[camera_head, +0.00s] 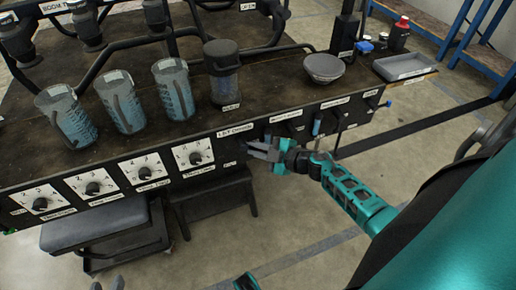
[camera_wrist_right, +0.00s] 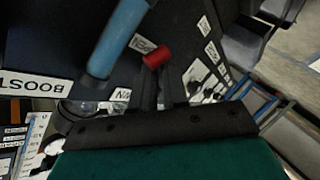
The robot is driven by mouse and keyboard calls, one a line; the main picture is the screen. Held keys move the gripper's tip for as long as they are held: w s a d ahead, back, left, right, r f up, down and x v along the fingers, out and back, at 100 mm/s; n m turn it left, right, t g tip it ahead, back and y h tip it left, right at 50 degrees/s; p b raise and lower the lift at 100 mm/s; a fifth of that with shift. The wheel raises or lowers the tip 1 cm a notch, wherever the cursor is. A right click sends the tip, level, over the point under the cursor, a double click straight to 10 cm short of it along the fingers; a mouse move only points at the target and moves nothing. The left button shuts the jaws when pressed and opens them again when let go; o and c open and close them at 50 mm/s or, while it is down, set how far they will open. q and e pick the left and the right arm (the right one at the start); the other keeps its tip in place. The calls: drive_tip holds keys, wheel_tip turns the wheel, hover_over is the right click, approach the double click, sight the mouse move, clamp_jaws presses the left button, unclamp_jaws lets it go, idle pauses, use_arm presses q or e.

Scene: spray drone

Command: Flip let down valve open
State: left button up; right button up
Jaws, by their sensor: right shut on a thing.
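The front panel has a label reading roughly "LET DOWN" (camera_head: 236,131), just left of my right gripper (camera_head: 262,150). In the right wrist view my right gripper (camera_wrist_right: 158,72) has its two dark fingers close together at a small red handle (camera_wrist_right: 156,57), and is shut on it. The end of the red handle shows beyond the fingertips. The rest of the valve is hidden behind the fingers. My left gripper (camera_head: 108,284) shows only its fingertips at the bottom edge, apart and empty.
A blue handle (camera_wrist_right: 118,38) stands close beside my right gripper, near a "BOOST" label (camera_wrist_right: 35,85). Several dials (camera_head: 93,188) line the panel's left; measuring jugs (camera_head: 174,90) and a bowl (camera_head: 323,67) stand above.

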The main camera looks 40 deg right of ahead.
use_arm(q)
drive_tip(key=shift+s+a, duration=0.1)
drive_tip(key=shift+s, duration=0.05)
use_arm(e)
drive_tip(key=shift+d+r, duration=0.1)
drive_tip(key=shift+d, duration=0.05)
clamp_jaws()
